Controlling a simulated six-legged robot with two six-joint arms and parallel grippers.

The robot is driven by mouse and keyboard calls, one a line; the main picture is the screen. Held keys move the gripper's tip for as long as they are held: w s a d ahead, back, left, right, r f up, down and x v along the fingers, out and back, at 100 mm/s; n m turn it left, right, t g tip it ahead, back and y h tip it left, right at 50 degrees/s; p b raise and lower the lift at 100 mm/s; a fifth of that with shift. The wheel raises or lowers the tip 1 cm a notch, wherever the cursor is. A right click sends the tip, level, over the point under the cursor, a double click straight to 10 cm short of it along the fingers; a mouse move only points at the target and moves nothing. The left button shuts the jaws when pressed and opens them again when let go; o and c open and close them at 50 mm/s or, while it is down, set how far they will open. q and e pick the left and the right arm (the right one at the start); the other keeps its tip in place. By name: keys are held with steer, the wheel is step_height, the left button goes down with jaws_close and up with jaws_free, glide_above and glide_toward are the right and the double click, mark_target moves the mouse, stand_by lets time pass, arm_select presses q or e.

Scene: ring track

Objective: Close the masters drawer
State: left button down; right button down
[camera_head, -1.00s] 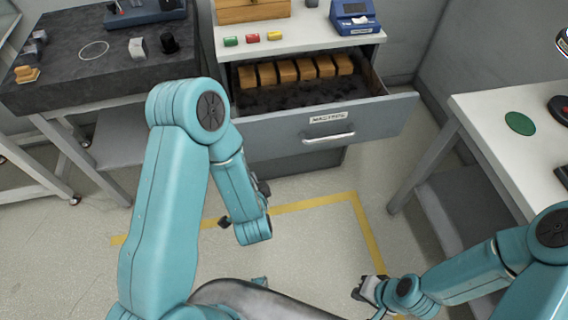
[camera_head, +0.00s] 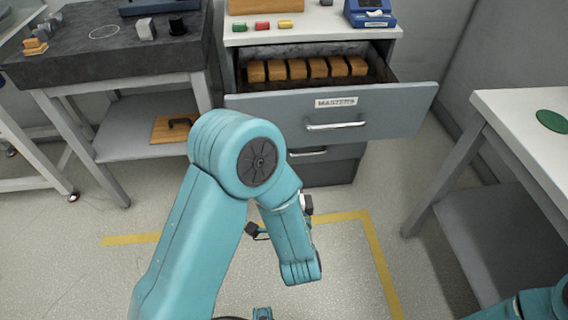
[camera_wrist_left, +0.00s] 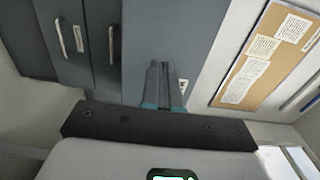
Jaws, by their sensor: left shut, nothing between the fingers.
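The masters drawer (camera_head: 393,104) stands out from the grey cabinet, open, with a white label and a bar handle (camera_head: 335,126) on its front. A row of wooden blocks (camera_head: 307,69) sits inside on dark lining. In the left wrist view, my left gripper (camera_wrist_left: 160,66) is shut and empty, in front of a broad grey drawer front (camera_wrist_left: 148,30). Part of a white label shows beside the fingers; whether they touch the front I cannot tell. In the head view my left forearm hides most of that gripper. My right gripper is out of view.
Lower drawers with handles (camera_wrist_left: 62,38) sit under the open one. A dark stone-topped table (camera_head: 60,67) stands left and a white table (camera_head: 510,115) right. The cabinet top (camera_head: 300,32) holds small coloured blocks and a blue device (camera_head: 370,13).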

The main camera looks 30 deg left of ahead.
arm_select(q)
steer(key=b+x, duration=0.1)
steer(key=x, duration=1.2)
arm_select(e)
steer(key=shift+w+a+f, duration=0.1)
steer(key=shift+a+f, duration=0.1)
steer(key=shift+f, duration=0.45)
arm_select(q)
steer(key=shift+a, duration=0.1)
